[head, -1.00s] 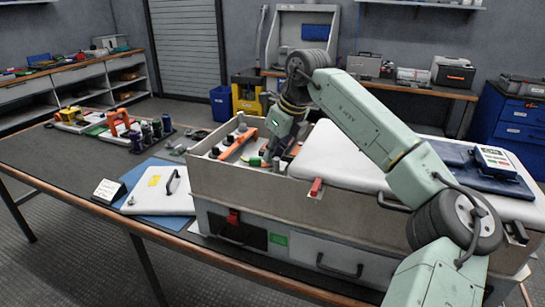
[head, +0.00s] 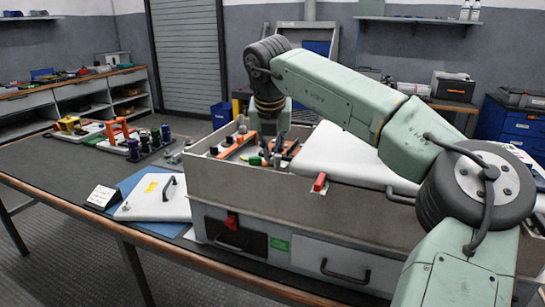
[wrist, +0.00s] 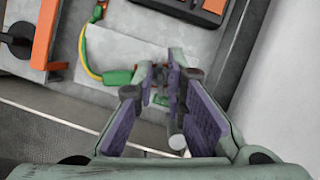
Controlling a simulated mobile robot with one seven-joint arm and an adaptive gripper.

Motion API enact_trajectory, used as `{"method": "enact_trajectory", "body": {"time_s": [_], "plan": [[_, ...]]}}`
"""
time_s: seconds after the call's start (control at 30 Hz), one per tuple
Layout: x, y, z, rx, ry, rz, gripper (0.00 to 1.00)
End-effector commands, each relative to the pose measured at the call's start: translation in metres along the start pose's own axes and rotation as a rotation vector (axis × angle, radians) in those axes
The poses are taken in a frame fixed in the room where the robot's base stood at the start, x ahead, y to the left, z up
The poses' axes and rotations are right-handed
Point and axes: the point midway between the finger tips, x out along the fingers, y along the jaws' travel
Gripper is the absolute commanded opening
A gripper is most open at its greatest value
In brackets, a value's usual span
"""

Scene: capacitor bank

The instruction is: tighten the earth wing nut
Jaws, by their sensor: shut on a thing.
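My gripper (wrist: 163,78) points down into the open grey box in the wrist view. Its purple-padded fingers are shut at the tips on a small part, which fits the earth wing nut but is mostly hidden between them. A yellow-green earth cable (wrist: 88,58) ends in a green sleeve (wrist: 117,77) just left of the fingertips. The cable's end at the nut is hidden by the fingers. In the head view my gripper (head: 271,148) is inside the box near its far left part, and the nut cannot be made out.
The box (head: 240,180) has raised walls around the gripper. Orange bars (head: 236,147) lie left of it inside. A white cover (head: 335,150) lies over the right part. A detached white panel (head: 150,198) lies left on the bench.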

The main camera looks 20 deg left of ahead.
Motion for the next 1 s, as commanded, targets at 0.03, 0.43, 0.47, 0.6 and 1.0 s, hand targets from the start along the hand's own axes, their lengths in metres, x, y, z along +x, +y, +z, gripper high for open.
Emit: {"method": "enact_trajectory", "body": {"time_s": [0.03,0.43,0.47,0.6,1.0], "plan": [[-0.0022,0.0013,0.0022,0.042,-0.011,-0.018,0.00],[-0.0042,0.0018,0.0033,0.357,-0.009,-0.143,0.00],[-0.0040,0.0017,0.0031,0.362,-0.009,-0.145,0.00],[-0.0035,0.0016,0.0028,0.361,-0.008,-0.144,0.00],[-0.0032,0.0020,0.0022,0.357,-0.006,-0.143,0.00]]}}
